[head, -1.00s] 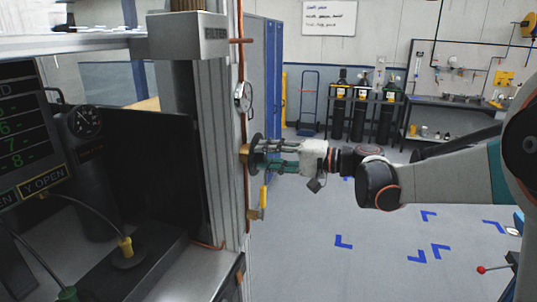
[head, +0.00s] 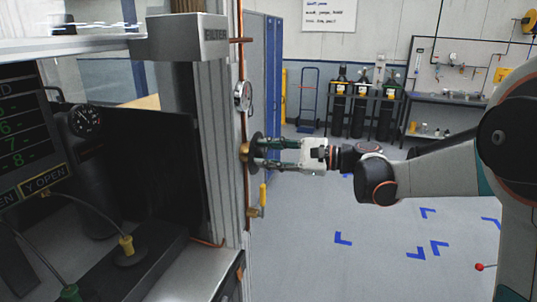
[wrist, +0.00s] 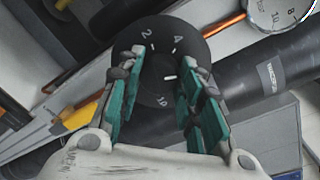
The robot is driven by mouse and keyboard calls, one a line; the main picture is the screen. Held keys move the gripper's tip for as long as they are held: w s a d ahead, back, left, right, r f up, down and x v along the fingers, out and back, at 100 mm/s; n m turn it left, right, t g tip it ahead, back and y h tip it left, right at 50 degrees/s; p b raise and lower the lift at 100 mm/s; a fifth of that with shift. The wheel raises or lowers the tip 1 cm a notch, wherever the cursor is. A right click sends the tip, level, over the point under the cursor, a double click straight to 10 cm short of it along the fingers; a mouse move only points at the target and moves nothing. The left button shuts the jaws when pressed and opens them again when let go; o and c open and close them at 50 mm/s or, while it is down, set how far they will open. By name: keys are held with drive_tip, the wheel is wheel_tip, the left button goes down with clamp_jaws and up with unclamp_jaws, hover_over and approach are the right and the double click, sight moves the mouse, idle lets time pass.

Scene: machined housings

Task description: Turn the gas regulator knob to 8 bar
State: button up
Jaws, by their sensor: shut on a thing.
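The regulator knob (head: 257,148) is a dark round dial on the brass fitting at the side of the grey post. In the wrist view the knob (wrist: 164,88) shows white numbers 2, 4 and 10 around its face; my fingers hide the other marks. A short white line on it points to the right, below the 4. My gripper (head: 262,152) reaches it from the right. In the wrist view my gripper (wrist: 164,64) has its teal-padded fingers on both sides of the knob's middle, shut on it.
A round gauge (head: 243,96) sits above the knob on a copper pipe; only part of this gauge (wrist: 280,12) shows in the wrist view. A yellow valve handle (head: 263,195) hangs just below my gripper. The floor to the right is open.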

drive_tip(key=m, duration=0.5)
drive_tip(key=shift+f, duration=0.15)
drive_tip(key=m, duration=0.5)
drive_tip(key=shift+m+y, duration=0.3)
drive_tip(key=shift+y, duration=0.1)
drive_tip(key=o, duration=1.1)
drive_tip(key=shift+d, duration=0.1)
drive_tip(key=v, duration=1.1)
drive_tip(key=shift+d, duration=0.4)
